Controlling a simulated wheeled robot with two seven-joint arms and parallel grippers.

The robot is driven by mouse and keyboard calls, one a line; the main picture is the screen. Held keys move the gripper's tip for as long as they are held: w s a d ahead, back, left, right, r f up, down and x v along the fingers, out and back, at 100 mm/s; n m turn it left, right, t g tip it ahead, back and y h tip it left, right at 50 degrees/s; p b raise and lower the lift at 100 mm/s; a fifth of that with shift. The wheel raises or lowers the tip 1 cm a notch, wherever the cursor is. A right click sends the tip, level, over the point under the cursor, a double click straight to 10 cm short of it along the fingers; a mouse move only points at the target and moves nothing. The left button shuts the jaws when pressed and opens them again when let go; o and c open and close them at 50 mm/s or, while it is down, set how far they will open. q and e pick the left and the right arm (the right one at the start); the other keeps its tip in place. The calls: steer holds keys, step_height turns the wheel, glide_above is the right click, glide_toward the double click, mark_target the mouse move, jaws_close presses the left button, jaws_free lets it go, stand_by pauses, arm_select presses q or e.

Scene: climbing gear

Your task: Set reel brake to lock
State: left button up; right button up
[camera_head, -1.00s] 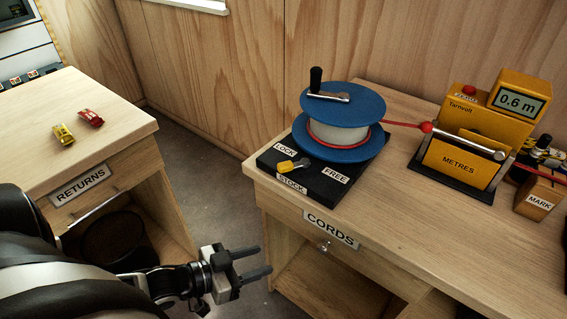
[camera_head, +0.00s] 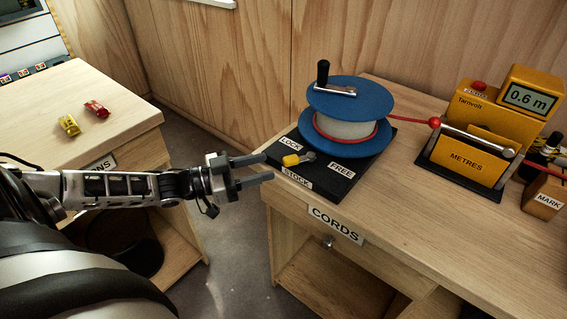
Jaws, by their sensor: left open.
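The cord reel (camera_head: 345,128) has blue flanges, a crank on top and red cord. It stands on a black base (camera_head: 323,187) on the table. The brake lever (camera_head: 298,159) is a short metal arm with a yellow end, lying on the base in front of the reel. Its yellow end points left, just below the LOCK label (camera_head: 291,144) and away from the FREE label (camera_head: 341,168). My left gripper (camera_head: 267,168) is open and empty, with its fingers pointing right, just left of the base and apart from the lever. My right gripper is out of view.
Red cord runs right from the reel to the yellow metre counter (camera_head: 466,142), which reads 0.6 m. A MARK block (camera_head: 544,199) stands at the right. The returns table (camera_head: 75,150) at left holds two small items. A floor gap separates the tables.

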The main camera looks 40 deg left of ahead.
mark_target(283, 162)
arm_select(q)
steer(key=x, duration=0.4)
steer(key=shift+w+d+r, duration=0.1)
steer(key=shift+w+d, duration=0.05)
steer(key=shift+w, duration=0.15)
steer(key=shift+w+d, duration=0.45)
steer(key=shift+w, duration=0.15)
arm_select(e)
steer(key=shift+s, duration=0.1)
